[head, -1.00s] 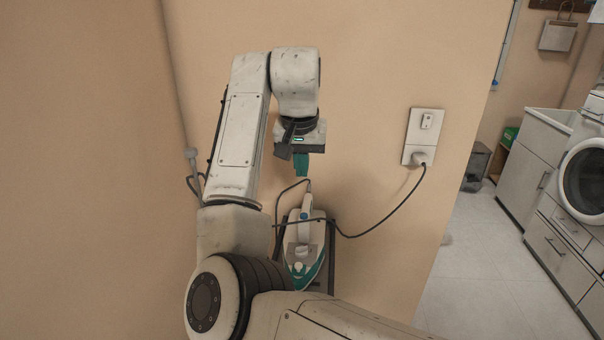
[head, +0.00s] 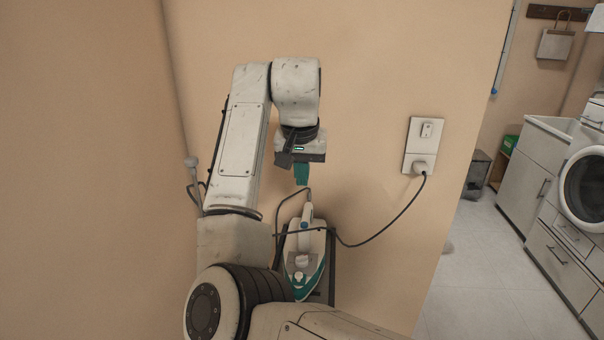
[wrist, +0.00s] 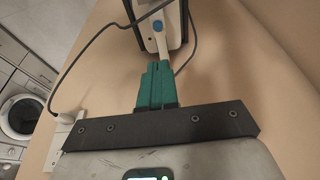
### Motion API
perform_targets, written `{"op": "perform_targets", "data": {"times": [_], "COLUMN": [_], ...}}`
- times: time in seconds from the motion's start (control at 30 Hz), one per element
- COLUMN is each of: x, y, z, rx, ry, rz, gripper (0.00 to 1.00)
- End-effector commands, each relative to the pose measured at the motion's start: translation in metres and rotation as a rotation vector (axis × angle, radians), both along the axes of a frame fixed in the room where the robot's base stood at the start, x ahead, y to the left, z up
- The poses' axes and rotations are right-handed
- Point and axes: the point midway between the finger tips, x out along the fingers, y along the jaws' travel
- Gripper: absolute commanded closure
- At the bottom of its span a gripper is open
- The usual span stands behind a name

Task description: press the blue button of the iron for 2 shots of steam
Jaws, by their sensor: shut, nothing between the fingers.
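The iron (head: 317,242) is white and teal and stands on a dark rest against the wall, below my gripper in the head view. In the wrist view the iron's white handle (wrist: 171,17) shows at the top. The blue button (wrist: 157,26) is on that handle, just beyond my fingertips. My gripper (head: 302,184) points down above the iron's handle, with its teal fingers shut and empty. In the wrist view the gripper's fingers (wrist: 159,66) are together, and their tips appear close to the handle; I cannot tell the exact gap. The iron's lower part is outside the wrist view.
A black cord (head: 384,238) loops from the iron to the wall plug (head: 419,167). A second cord stretch passes left of the iron. The wall (head: 380,90) is close behind. Open floor (head: 477,265) and a washing machine (head: 586,185) lie to the right.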

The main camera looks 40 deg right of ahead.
Motion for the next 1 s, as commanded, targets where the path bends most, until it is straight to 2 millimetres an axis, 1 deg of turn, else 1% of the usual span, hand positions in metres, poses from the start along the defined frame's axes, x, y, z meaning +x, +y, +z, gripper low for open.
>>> {"op": "perform_targets", "data": {"times": [0.37,0.73,1.0], "x": [0.001,0.0,0.0], "y": [0.0,0.0,-0.001], "z": [0.0,0.009,0.008], "rx": [0.006,0.01,0.01], "ry": [-0.002,0.012,0.012], "rz": [-0.004,0.0,0.0], "gripper": [1.0,1.0,1.0]}}
